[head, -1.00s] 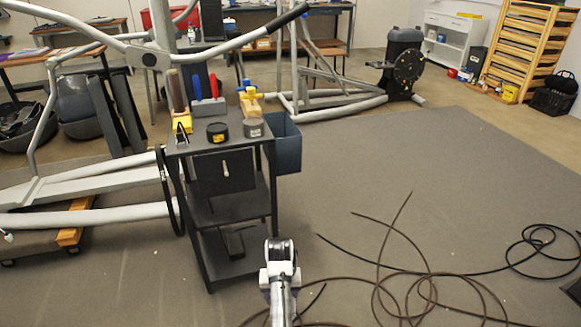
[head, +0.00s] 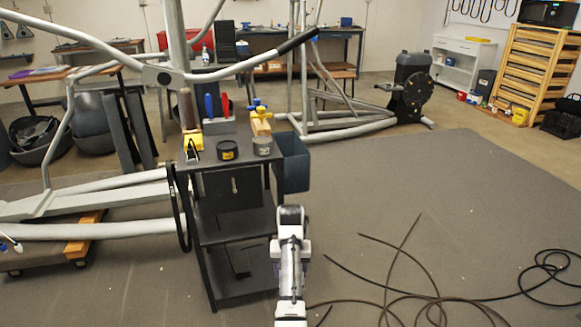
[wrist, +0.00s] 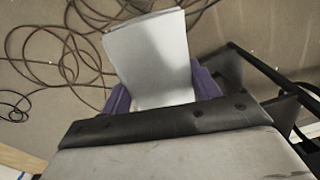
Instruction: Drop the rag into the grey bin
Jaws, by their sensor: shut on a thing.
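My gripper (wrist: 162,92) shows in the wrist view as two purple fingers. It is shut on a flat, pale grey rag (wrist: 150,50), which sticks out beyond the fingers above the floor. In the head view my arm hides the fingers and the rag. The grey bin (head: 293,163) is a blue-grey, open-topped box at the right side of a black cart. In the head view my arm's end is just below and in front of it. The inside of the bin is mostly hidden.
The black cart (head: 207,165) carries tools, two round tins and a yellow-headed clamp on its top. Loose dark cables (head: 400,275) lie on the floor at the right. A grey machine frame (head: 100,205) stands at the left. The mat right of the bin is clear.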

